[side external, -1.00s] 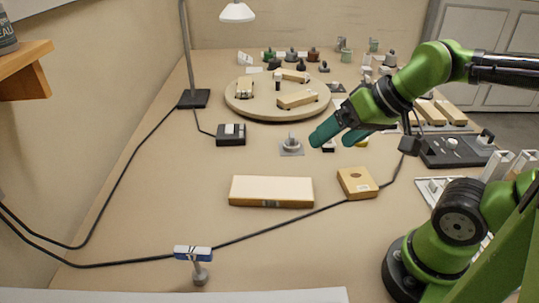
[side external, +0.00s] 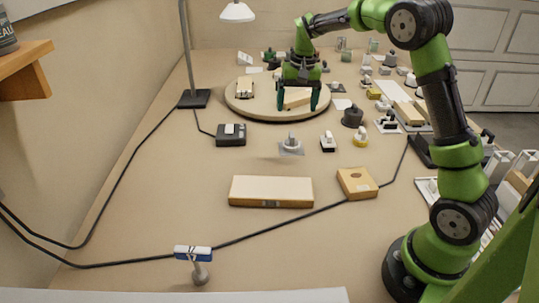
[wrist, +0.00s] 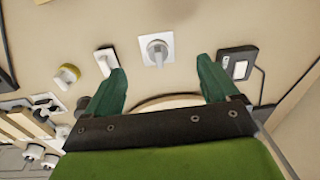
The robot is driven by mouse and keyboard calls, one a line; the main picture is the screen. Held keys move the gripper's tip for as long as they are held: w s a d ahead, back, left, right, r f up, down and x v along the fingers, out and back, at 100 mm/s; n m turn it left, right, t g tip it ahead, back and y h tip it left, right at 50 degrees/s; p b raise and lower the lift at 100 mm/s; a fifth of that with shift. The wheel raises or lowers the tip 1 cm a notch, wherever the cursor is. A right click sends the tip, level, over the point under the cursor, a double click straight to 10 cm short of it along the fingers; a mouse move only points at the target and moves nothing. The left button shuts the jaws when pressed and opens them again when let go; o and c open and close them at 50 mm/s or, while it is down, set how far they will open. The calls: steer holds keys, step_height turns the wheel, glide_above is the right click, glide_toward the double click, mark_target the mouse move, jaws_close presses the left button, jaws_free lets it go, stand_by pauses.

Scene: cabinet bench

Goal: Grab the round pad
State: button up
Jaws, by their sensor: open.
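A slice of the disc's rim (wrist: 165,99) shows there behind the fingers; my gripper body hides the rest.
A grey square plate with a knob (side external: 291,147) sits in front of the disc. A lamp base (side external: 194,98) is left of the disc. A long wooden block (side external: 270,190) lies nearer.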

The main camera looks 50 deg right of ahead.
mark_target(292, 134)
steer(key=w+d, duration=0.3)
steer(key=w, duration=0.1)
steer(key=shift+m+g, duration=0.3)
steer(key=shift+g, duration=0.1)
steer(key=f, duration=1)
steer(key=shift+s+a, duration=0.15)
steer(key=shift+s, duration=0.1)
steer(key=shift+w+d+f, duration=0.1)
steer(key=shift+d+f, duration=0.1)
steer(key=shift+f, duration=1.4)
steer(key=shift+w+d+f, duration=0.1)
steer(key=shift+d+f, duration=0.1)
steer(key=shift+f, duration=1.4)
steer(key=c, duration=1.1)
